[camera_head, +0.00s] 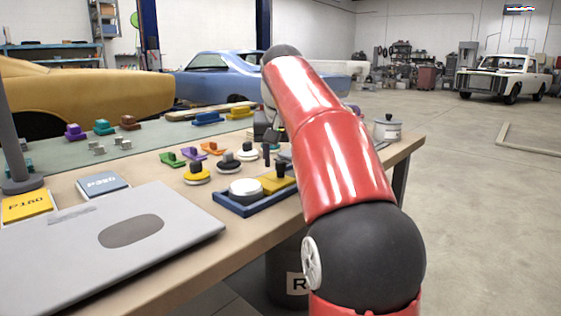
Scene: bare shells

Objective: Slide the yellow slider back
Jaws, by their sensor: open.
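My red arm comes in from the lower right and hides the area just right of the slider. My gripper (271,143) is small and dark in this view, beyond and above the slider. It is open and appears apart from the slider. Its fingertips are hard to make out.
A grey laptop (110,245) lies at front left, with two boxes (103,185) behind it. Several small coloured knobbed pieces (197,175) stand left of and behind the base.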

